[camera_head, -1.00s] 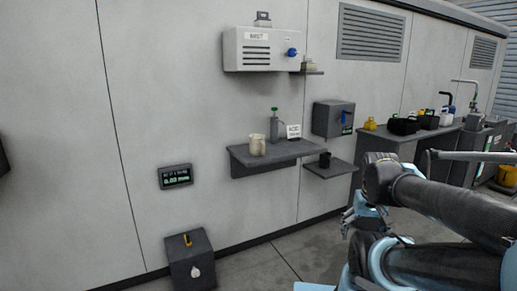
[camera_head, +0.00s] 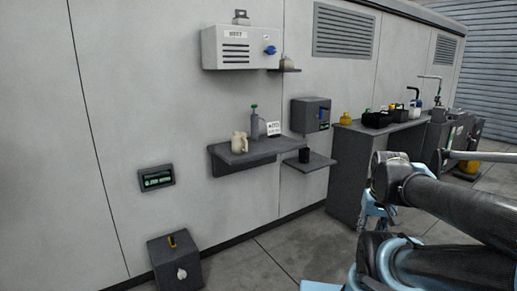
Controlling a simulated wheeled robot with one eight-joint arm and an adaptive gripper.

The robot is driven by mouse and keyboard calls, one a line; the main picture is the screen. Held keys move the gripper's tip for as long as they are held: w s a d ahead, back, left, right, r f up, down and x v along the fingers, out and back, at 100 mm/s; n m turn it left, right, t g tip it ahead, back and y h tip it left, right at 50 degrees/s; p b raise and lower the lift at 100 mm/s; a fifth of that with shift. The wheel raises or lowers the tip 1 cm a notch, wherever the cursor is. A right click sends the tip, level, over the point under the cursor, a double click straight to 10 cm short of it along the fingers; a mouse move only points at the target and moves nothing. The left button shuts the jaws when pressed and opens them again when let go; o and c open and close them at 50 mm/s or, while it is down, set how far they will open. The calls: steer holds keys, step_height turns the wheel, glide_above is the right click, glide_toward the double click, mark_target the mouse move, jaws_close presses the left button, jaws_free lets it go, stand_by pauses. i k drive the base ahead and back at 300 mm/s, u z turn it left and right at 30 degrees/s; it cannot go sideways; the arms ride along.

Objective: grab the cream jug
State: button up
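The cream jug (camera_head: 238,143) stands upright on a dark wall shelf (camera_head: 231,163), near the shelf's left part. A grey bottle with a green top (camera_head: 255,124) stands just behind it to the right. My arm reaches in from the right edge, and its lower end (camera_head: 376,210) hangs well to the right of the jug and apart from it. The fingertips are hidden or too small to make out. Nothing is seen touching the jug.
A white sign (camera_head: 274,129) stands right of the jug. A lower shelf (camera_head: 312,163) holds a black cup (camera_head: 304,155). A dark floor box (camera_head: 178,265) stands below left. A counter (camera_head: 350,150) with several containers runs at right. The floor between is clear.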

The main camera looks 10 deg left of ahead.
mark_target(239, 142)
steer(key=z, duration=0.55)
steer(key=k, duration=0.75)
steer(key=z, duration=0.85)
steer(key=k, duration=0.45)
steer(key=z, duration=0.1)
steer(key=i, duration=0.9)
steer(key=u, duration=0.9)
steer(key=i, duration=0.9)
steer(key=u, duration=1.2)
steer(key=i, duration=0.65)
steer(key=u, duration=0.4)
